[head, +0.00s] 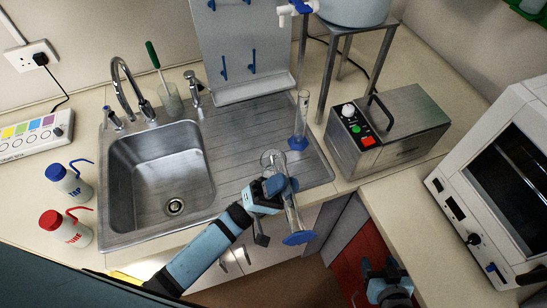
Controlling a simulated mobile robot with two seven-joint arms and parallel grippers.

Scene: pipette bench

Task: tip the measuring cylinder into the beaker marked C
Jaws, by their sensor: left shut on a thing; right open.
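My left gripper (281,187) is shut around the clear body of a measuring cylinder. The held measuring cylinder (293,218) has a blue base at its lower end, over the counter's front edge and clear of the worktop. A round glass rim shows just above the gripper and looks like its mouth; the cylinder leans a little to the left in the picture. A second clear cylinder (302,107) with a blue base stands upright on the drainboard. My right gripper (388,284) is open and empty at the bottom right, low before the counter. I cannot make out a beaker marked C.
The steel sink (160,178) with its tap (124,80) lies left. A glass with a green-handled brush (171,102) stands behind it. Blue and red-capped wash bottles (68,182) (67,230) stand far left. A steel box (389,128) and white oven (492,190) stand right.

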